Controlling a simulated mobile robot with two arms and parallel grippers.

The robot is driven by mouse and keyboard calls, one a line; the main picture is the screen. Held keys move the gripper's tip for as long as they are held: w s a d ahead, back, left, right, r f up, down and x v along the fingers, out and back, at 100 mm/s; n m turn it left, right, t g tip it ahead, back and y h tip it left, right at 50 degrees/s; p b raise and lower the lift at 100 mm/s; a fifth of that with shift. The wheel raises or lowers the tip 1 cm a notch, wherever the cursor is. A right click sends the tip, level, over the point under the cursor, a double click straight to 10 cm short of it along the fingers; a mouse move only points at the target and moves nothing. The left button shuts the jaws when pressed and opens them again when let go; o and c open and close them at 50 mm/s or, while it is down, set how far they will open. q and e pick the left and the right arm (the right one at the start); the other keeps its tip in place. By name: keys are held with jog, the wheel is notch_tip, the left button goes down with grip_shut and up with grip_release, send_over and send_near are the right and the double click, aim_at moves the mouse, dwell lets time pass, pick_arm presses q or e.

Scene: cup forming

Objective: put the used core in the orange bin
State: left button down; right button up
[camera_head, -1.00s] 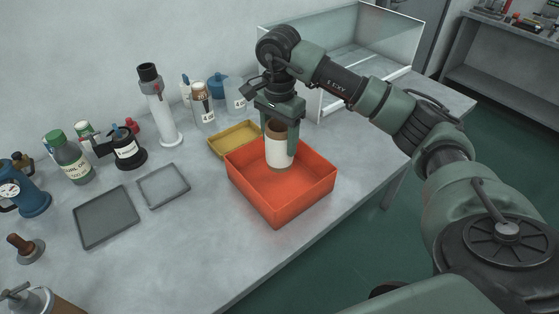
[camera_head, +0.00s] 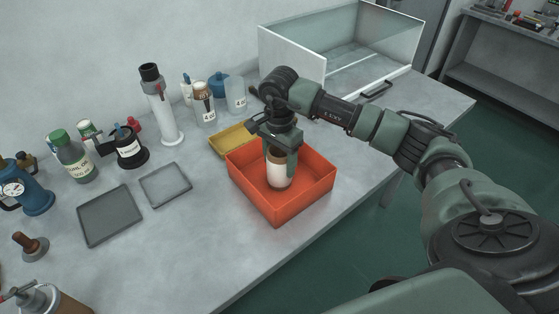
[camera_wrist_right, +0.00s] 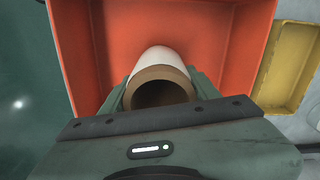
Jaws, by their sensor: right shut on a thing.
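The used core, a white and brown hollow tube (camera_head: 279,172), is upright inside the orange bin (camera_head: 305,196). My right gripper (camera_head: 280,152) is shut on the core's upper part and holds it within the bin's walls. In the right wrist view the core (camera_wrist_right: 158,62) shows its brown open end between the fingers, with the orange bin floor (camera_wrist_right: 208,45) beyond. I cannot tell whether the core's lower end touches the bin floor. My left gripper is not in view.
A yellow tray (camera_head: 232,140) stands just behind the bin. Two grey trays lie to the left, one of them the larger dark tray (camera_head: 109,215). Bottles and a white column (camera_head: 160,108) stand along the wall. A glass-walled case (camera_head: 350,62) is at the back right.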

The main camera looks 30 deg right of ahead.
jog(key=o, duration=1.4)
jog(key=shift+o, duration=0.2)
jog(key=shift+r+p, duration=0.25)
jog(key=shift+p, duration=0.05)
notch_tip(320, 180, up, 12)
jog(key=b, duration=0.3)
jog(key=shift+f, duration=0.15)
